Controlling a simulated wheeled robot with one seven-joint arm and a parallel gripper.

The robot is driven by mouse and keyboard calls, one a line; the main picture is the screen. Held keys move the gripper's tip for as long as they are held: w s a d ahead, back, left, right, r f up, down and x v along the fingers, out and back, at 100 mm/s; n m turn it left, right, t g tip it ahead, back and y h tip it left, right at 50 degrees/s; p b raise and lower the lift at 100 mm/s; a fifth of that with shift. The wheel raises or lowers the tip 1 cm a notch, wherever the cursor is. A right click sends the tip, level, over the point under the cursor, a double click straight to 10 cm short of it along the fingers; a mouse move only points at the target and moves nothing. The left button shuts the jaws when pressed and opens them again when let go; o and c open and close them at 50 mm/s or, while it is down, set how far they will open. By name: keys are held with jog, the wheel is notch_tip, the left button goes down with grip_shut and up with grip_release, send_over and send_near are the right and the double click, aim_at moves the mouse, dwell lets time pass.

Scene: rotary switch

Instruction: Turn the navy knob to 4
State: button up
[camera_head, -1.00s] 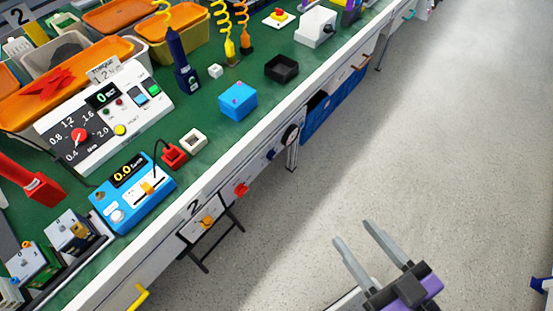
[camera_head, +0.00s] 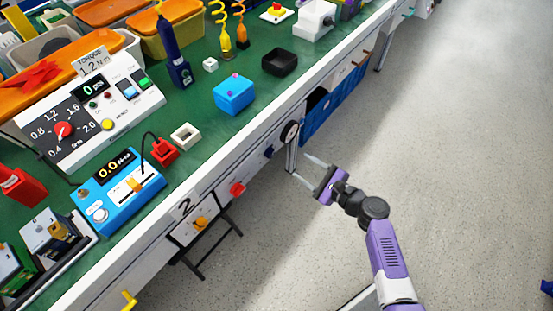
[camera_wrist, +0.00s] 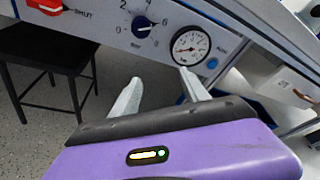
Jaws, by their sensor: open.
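The navy knob (camera_wrist: 143,26) sits on the pale front panel of the bench, with a number dial around it, near the top of the wrist view. The figures 2, 4 and 6 show near it; I cannot clearly read where its pointer stands. The knob is small in the head view (camera_head: 269,151), on the bench's front edge. My gripper (camera_wrist: 159,76) is open and empty, its two fingers pointing toward the panel, below the knob in the wrist view and apart from it. In the head view my gripper (camera_head: 303,168) is just right of the knob.
A round gauge (camera_wrist: 190,46) with a blue button (camera_wrist: 212,63) is right of the knob. A red switch (camera_wrist: 45,6) is at the left. A black stool (camera_wrist: 45,60) stands below the panel.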

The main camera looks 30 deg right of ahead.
aim_at(272, 155)
jog(key=shift+w+a+r+m+t+y+b, duration=0.1)
jog(key=shift+w+a+r+m+t+y, duration=0.4)
jog(key=shift+w+a+m, duration=0.5)
jog(key=shift+w+a+r+m+t+y+b, duration=0.15)
jog(key=shift+w+a+r+m+y, duration=0.2)
jog(key=shift+w+a+m+y, duration=0.65)
jog(key=shift+w+a+r+m+t+y+b, duration=0.1)
jog(key=shift+w+a+r+m+t+y, duration=0.4)
jog(key=shift+w+a, duration=0.9)
grip_shut()
